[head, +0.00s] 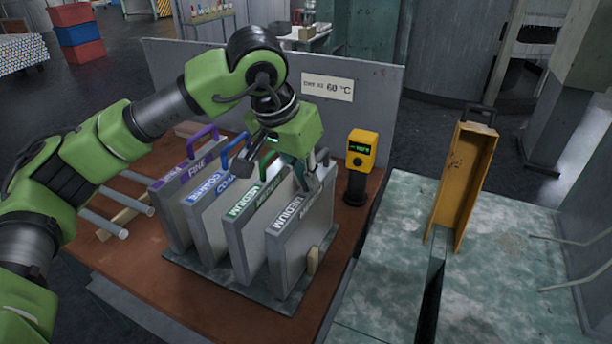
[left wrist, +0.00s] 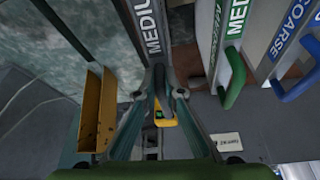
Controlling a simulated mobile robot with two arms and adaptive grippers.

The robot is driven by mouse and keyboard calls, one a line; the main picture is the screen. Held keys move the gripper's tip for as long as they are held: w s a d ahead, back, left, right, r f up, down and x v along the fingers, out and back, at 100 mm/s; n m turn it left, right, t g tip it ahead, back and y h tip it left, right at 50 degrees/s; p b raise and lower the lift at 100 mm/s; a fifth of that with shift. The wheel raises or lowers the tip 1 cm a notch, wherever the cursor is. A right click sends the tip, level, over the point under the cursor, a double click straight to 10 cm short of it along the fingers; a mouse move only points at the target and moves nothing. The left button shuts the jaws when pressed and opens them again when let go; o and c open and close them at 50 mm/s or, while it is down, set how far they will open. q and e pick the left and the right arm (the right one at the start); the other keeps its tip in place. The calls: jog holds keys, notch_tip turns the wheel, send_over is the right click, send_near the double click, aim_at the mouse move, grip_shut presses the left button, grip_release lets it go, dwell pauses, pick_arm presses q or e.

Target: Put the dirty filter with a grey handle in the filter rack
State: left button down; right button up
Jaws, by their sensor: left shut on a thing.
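A grey filter marked MEDIUM (head: 303,240) stands upright at the right end of the row in the filter rack (head: 200,277). Its label also shows in the left wrist view (left wrist: 151,28). My left gripper (head: 308,172) reaches down from above and is shut on the filter's grey handle, which its fingers (left wrist: 167,92) mostly hide. The filter's lower edge is at the rack base; I cannot tell whether it is fully seated. My right gripper is not in view.
Filters with purple (head: 202,143), blue (head: 233,150) and green (left wrist: 232,80) handles stand close beside it. A yellow device (head: 361,150) stands behind, before a grey panel (head: 385,95). An open yellow housing (head: 463,185) stands on the metal bench (head: 490,290) at right.

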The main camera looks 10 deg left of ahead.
pick_arm(q)
jog(key=shift+f, duration=0.3)
jog(key=shift+f+b, duration=0.1)
jog(key=shift+b, duration=0.2)
jog(key=c, duration=2.1)
grip_release()
jog(key=shift+c, duration=0.2)
jog(key=shift+r+p, duration=0.3)
jog(key=shift+p, duration=0.1)
jog(key=b+v, duration=0.1)
jog(key=v, duration=1.1)
jog(key=shift+f, duration=0.15)
